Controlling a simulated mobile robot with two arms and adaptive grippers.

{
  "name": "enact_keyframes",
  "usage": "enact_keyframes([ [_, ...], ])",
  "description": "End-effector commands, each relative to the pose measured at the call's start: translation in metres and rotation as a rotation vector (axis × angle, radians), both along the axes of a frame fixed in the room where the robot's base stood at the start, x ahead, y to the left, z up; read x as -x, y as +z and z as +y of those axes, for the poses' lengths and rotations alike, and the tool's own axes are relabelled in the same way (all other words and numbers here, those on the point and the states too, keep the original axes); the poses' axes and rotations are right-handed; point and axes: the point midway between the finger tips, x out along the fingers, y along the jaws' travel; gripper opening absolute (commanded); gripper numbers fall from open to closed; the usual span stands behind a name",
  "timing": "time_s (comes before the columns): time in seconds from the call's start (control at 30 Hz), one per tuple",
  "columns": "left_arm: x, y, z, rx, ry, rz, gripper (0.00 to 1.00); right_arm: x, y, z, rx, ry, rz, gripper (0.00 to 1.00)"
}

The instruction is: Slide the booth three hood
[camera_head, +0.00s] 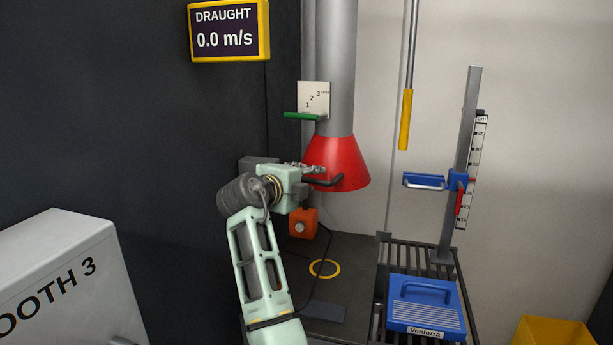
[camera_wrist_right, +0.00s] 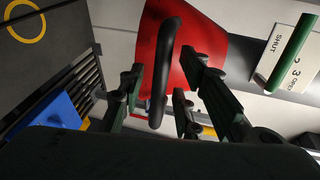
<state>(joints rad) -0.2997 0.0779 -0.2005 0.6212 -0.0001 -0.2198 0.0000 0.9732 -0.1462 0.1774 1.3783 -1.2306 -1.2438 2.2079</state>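The red hood (camera_head: 336,163) hangs at the lower end of a vertical grey duct (camera_head: 336,70) and has a black curved handle (camera_head: 325,182). My right gripper (camera_head: 315,176) is at the handle, on the left side of the hood. In the right wrist view the handle (camera_wrist_right: 163,75) stands between the spread fingers of my right gripper (camera_wrist_right: 170,92), with gaps on both sides. The red hood (camera_wrist_right: 203,40) fills the area behind. The fingers are not closed on the handle. My left gripper is not in view.
A green lever (camera_head: 302,116) sits below a numbered plate (camera_head: 313,97) on the duct. An orange box (camera_head: 303,224) and yellow ring (camera_head: 325,268) are below. A blue Ventorra unit (camera_head: 425,308) and a post (camera_head: 466,140) stand right. The draught display (camera_head: 230,30) reads 0.0 m/s.

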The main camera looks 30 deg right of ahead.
Motion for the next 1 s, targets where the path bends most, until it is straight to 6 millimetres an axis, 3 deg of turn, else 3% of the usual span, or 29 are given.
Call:
enact_keyframes([
  [0.3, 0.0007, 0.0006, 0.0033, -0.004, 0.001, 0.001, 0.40, -0.0015, -0.0016, -0.0028, 0.000, 0.000, 0.001, 0.30],
  [0.67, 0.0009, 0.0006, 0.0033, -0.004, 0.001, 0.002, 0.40, -0.0015, -0.0014, -0.0026, -0.001, 0.001, 0.001, 0.00],
  [1.0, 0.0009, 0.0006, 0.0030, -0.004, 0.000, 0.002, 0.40, -0.0015, -0.0018, -0.0023, -0.001, 0.001, 0.002, 0.00],
])
